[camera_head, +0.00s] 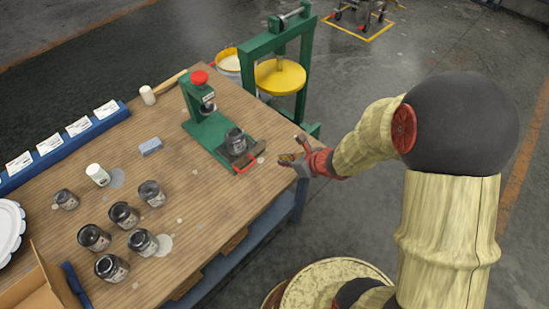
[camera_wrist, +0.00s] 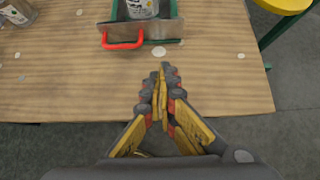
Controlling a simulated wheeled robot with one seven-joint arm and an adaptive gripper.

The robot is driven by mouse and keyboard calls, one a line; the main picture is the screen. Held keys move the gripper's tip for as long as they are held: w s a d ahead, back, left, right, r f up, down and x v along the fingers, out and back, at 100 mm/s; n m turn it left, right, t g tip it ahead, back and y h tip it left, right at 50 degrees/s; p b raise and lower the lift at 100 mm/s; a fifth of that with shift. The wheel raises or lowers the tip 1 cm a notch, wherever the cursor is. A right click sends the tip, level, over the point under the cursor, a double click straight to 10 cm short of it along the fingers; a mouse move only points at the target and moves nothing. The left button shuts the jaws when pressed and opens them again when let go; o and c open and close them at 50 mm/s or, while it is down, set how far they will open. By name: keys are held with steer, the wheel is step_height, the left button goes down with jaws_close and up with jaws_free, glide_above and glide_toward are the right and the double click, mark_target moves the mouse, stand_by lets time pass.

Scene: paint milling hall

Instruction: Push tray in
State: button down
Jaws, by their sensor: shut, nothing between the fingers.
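A green press with a red knob (camera_head: 200,79) stands near the table's right edge. Its metal tray (camera_head: 254,152) projects from the base towards my gripper, with a red handle (camera_head: 247,169) on the front. A dark-lidded jar (camera_head: 235,142) stands on the tray. In the wrist view the tray's front plate (camera_wrist: 168,31) is at the top, with the handle (camera_wrist: 122,46) to the left and the jar (camera_wrist: 143,7) behind it. My gripper (camera_head: 285,158) is shut and empty, just in front of the tray, apart from it. Its fingertips (camera_wrist: 160,70) point at the front plate, right of the handle.
Several jars (camera_head: 124,215) stand on the left half of the wooden table (camera_head: 192,190). A green frame with a yellow disc (camera_head: 279,77) stands behind. The tabletop before the tray is clear.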

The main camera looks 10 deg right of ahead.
steer(key=b, duration=0.3)
glide_toward(256, 155)
steer(key=f, duration=0.2)
steer(key=s+d+f, duration=0.1)
steer(key=shift+s, duration=0.1)
steer(key=w, duration=0.1)
steer(key=w+a, duration=0.1)
steer(key=shift+w+a+f, duration=0.25)
steer(key=shift+w+a, duration=0.5)
steer(key=shift+w, duration=0.2)
steer(key=w+a, duration=0.2)
steer(key=w, duration=0.2)
steer(key=w+a, duration=0.3)
steer(key=w, duration=0.1)
steer(key=w+a, duration=0.3)
steer(key=w, duration=0.1)
steer(key=shift+w+a, duration=0.2)
steer(key=shift+w, duration=0.05)
steer(key=shift+w+a+r, duration=0.1)
steer(key=shift+w+a, duration=0.05)
steer(key=shift+w, duration=0.1)
